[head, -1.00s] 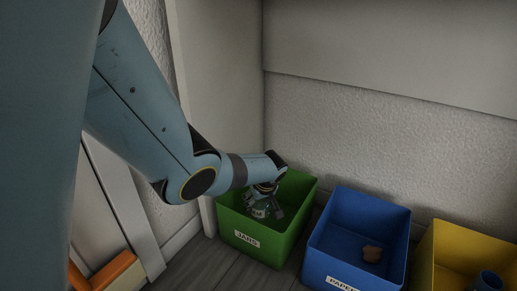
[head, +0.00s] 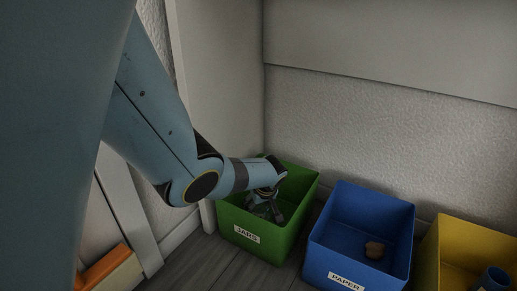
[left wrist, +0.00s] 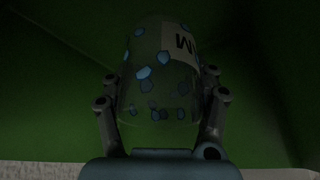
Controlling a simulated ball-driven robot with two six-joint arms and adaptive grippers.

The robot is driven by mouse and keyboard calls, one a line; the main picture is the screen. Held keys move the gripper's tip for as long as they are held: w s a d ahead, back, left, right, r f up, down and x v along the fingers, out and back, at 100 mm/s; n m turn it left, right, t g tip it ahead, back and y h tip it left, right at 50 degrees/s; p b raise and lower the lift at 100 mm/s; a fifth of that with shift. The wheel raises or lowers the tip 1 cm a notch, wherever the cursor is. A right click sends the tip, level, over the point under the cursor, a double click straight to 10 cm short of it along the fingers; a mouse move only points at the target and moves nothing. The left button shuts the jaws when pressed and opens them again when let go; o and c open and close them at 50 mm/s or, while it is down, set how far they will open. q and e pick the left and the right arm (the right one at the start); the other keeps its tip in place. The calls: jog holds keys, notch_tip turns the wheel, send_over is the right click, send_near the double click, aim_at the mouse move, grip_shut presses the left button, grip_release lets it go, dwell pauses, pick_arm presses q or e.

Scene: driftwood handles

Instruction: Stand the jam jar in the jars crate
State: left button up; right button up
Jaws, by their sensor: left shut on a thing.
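The jars crate (head: 243,240) is a green open box with a JARS label, left of the other crates in the head view. My left gripper (head: 266,207) reaches down inside it. The jam jar (left wrist: 160,75) shows in the left wrist view, see-through with bluish specks and a pale label ending in M. The fingers of my left gripper (left wrist: 160,105) are shut around its two sides. Dark green crate walls surround it. I cannot tell whether the jar's base touches the crate floor. My right gripper is not in view.
A wall closes the back. An orange-topped object (head: 107,267) is at lower left.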

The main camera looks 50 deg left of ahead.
pick_arm(q)
jog(key=shift+f, duration=0.1)
jog(key=shift+f, duration=0.5)
jog(key=o, duration=1.3)
